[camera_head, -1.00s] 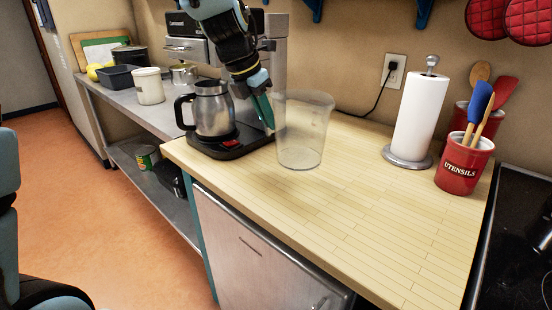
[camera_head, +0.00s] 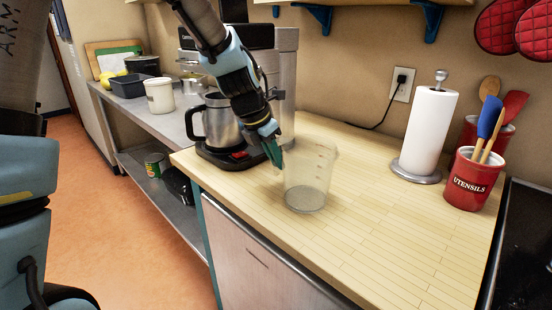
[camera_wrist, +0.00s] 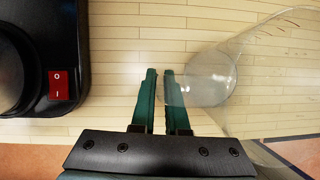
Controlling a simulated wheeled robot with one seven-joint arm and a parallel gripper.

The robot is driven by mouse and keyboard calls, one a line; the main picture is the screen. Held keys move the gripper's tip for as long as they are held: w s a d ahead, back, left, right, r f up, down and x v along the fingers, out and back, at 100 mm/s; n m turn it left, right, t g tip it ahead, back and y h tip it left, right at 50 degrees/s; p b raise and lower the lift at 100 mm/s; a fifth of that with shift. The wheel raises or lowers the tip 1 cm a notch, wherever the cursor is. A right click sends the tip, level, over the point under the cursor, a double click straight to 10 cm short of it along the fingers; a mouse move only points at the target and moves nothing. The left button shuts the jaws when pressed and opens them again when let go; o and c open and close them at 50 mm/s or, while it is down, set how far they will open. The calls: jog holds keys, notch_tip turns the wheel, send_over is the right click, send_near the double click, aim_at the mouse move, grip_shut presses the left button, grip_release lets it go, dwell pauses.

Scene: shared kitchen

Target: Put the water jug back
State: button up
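The water jug (camera_head: 312,182) is a clear, see-through pitcher with faint red markings, upright at the front left of the wooden counter. I cannot tell whether its base touches the wood. My gripper (camera_head: 275,157) is at the jug's left side, fingers pointing down. In the wrist view the two green fingers of my gripper (camera_wrist: 160,78) are nearly together, with a narrow gap, against the left side of the jug (camera_wrist: 225,80). They appear shut on that side, probably its handle; the clear grip area is hard to make out.
A coffee maker (camera_head: 287,75) with a steel carafe (camera_head: 220,122) on its black base stands left of my gripper; its red switch (camera_wrist: 59,85) shows close by. A paper towel roll (camera_head: 427,130) and red utensil crock (camera_head: 468,180) stand right. The wooden counter (camera_head: 390,235) between is clear.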

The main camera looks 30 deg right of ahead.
jog(key=o, duration=0.5)
jog(key=b+v, duration=0.1)
jog(key=v, duration=1.1)
jog(key=shift+r, duration=0.15)
jog(key=shift+s+a+f+m+t+y, duration=0.15)
jog(key=shift+a+f+m+y, duration=0.6)
jog(key=shift+a+f+m, duration=3.6)
jog(key=shift+w+a+f+m+t+y, duration=0.2)
jog(key=shift+a+m+y, duration=0.5)
jog(key=shift+a+m, duration=4.25)
jog(key=shift+s+a+f+m+t+y, duration=0.25)
jog(key=shift+a+f+m+y, duration=1.1)
jog(key=shift+a, duration=6.5)
notch_tip(320, 180, down, 2)
jog(key=shift+w+h, duration=0.1)
jog(key=shift+h, duration=0.5)
